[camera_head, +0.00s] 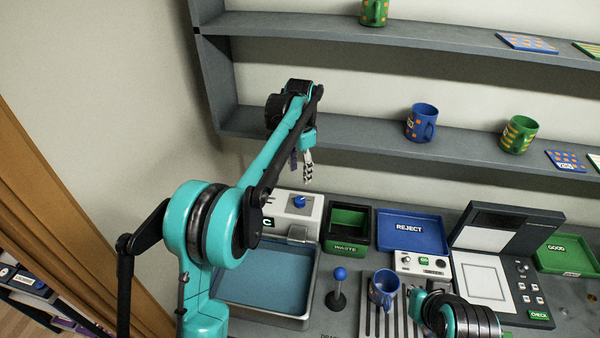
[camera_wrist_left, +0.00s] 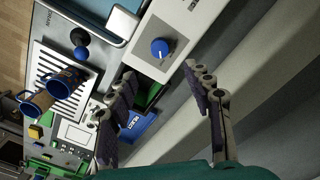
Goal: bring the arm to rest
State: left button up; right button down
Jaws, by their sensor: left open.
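My left arm reaches up from the bottom left. Part of my right arm shows at the bottom right, but I cannot make out its gripper.
A blue mug (camera_head: 384,288) stands on the slatted rack. A blue-topped lever (camera_head: 339,275), waste bin (camera_head: 347,246), reject tray (camera_head: 411,248) and green tray (camera_head: 568,270) are on the counter. The lower shelf (camera_head: 365,135) holds a blue mug (camera_head: 421,122) and a green mug (camera_head: 518,134).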

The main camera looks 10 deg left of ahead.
pick_arm(q)
jog(key=s+a+f+n+t+b, duration=0.15)
jog(key=s+b, duration=0.25)
jog(key=s, duration=0.4)
jog(key=s+a+n+t+b, duration=0.1)
jog(key=s+n+t+b, duration=0.15)
jog(key=s, duration=0.45)
jog(key=s+a+f+n+t+b, duration=0.1)
jog(key=s+f+n+t+b, duration=0.2)
jog(key=s+f+b, duration=0.4)
jog(key=s+f+n, duration=0.1)
jog(key=s+f, duration=0.7)
jog(key=s, duration=0.1)
jog(key=shift+s+a+n, duration=0.25)
jog(key=shift+s+n, duration=0.05)
jog(key=shift+n, duration=0.1)
